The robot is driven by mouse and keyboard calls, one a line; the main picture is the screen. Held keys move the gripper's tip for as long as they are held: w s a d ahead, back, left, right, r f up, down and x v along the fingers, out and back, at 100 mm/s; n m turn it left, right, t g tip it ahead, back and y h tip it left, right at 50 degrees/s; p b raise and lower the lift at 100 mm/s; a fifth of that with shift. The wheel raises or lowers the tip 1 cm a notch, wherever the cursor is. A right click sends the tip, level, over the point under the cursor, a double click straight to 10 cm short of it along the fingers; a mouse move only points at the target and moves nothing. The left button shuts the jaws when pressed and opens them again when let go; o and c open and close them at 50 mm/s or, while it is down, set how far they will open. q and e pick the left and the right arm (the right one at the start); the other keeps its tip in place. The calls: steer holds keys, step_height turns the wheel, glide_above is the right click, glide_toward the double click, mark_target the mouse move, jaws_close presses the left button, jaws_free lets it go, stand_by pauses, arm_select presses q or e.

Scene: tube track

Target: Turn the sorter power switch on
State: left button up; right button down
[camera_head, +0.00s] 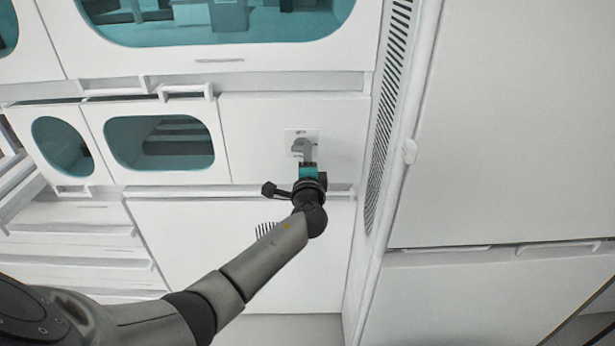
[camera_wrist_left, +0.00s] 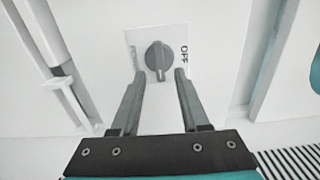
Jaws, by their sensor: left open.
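The sorter power switch is a grey rotary knob (camera_wrist_left: 158,57) on a white plate (camera_wrist_left: 133,42) fixed to the white cabinet front. The word OFF is printed at the plate's right side in the left wrist view; the print at its left is too faint to read. The knob's ridge runs up and down in that view. My left gripper (camera_wrist_left: 158,75) is open, with its two fingertips at either side of the knob's near end. I cannot tell whether they touch it. In the head view my left gripper (camera_head: 303,150) covers most of the plate (camera_head: 290,135). My right gripper does not show.
A rail (camera_head: 240,190) runs along the cabinet just below the switch. Teal-windowed cabinet doors (camera_head: 160,142) are to the left. A vented column (camera_head: 385,120) and a large white panel (camera_head: 520,120) stand to the right.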

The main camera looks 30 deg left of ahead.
arm_select(q)
steer(key=p+v, duration=0.2)
steer(key=v, duration=1.2)
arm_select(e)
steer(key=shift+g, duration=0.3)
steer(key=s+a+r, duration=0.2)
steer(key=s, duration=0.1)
arm_select(q)
steer(key=shift+s+a, duration=0.1)
steer(key=shift+s, duration=0.05)
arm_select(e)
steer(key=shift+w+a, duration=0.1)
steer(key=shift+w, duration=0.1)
